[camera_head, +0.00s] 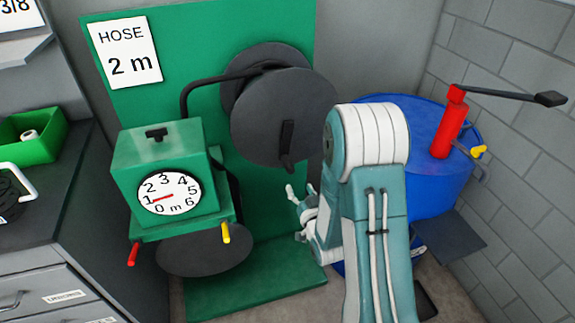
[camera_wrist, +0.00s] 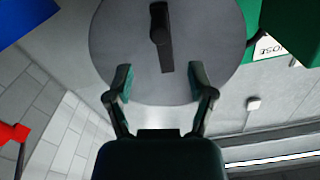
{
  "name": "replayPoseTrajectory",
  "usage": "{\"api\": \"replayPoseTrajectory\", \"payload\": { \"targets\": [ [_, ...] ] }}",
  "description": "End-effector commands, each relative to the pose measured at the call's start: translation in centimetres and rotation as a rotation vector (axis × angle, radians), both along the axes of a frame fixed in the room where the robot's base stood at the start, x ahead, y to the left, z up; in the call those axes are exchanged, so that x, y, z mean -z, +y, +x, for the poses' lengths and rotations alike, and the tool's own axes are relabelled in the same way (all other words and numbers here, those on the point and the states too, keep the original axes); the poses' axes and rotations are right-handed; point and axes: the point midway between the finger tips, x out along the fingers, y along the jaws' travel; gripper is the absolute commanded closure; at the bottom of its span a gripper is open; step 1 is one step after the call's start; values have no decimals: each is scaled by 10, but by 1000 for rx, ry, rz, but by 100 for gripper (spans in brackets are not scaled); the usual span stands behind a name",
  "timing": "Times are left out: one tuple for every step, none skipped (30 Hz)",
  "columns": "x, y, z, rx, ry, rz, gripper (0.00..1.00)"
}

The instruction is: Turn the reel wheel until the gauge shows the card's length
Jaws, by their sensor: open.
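The card (camera_head: 125,52) on the green board reads "HOSE 2 m". The gauge (camera_head: 170,193) on the green meter box has a 0 to 6 m scale; its red needle points to about 1. The reel wheel (camera_head: 262,125) is a dark grey disc with a black handle (camera_head: 287,143) low on its face. My gripper (camera_head: 298,207) is open and empty, below the wheel and apart from it. In the wrist view, my gripper (camera_wrist: 164,88) has its fingers spread in front of the wheel (camera_wrist: 205,35); the handle (camera_wrist: 161,35) lies ahead, between their lines.
A blue drum (camera_head: 425,150) with a red pump (camera_head: 449,125) stands right of my arm. The meter box (camera_head: 160,150) stands left of the wheel, with a black hose (camera_head: 187,90) arching between them. A grey bench (camera_head: 45,235) with a green bin (camera_head: 32,137) is at left.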

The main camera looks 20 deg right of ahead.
Motion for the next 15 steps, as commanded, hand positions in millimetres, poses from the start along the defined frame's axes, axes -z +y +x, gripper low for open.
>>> {"api": "replayPoseTrajectory", "payload": {
  "targets": [
    [0, 0, 1, 0, -2, -44, 29],
    [0, 0, 1, 0, -3, -65, 29],
    [0, 0, 1, 0, -4, -84, 29],
    [0, 0, 2, 0, -4, -94, 29],
    [0, 0, 3, 0, -4, -99, 29],
    [0, 0, 5, 0, -4, -102, 29],
    [0, 0, 8, 0, -4, -102, 29],
    [0, 0, 11, -1, -6, -102, 29],
    [0, 0, 17, -1, -6, -102, 29],
    [0, 1, 21, -1, -5, -101, 29],
    [0, 1, 27, -1, -7, -101, 29],
    [0, 1, 34, -2, -6, -101, 29],
    [-1, 2, 40, -1, -7, -101, 29],
    [-1, 2, 46, -1, -7, -101, 29],
    [0, 2, 53, -2, -6, -100, 29]
  ]
}}
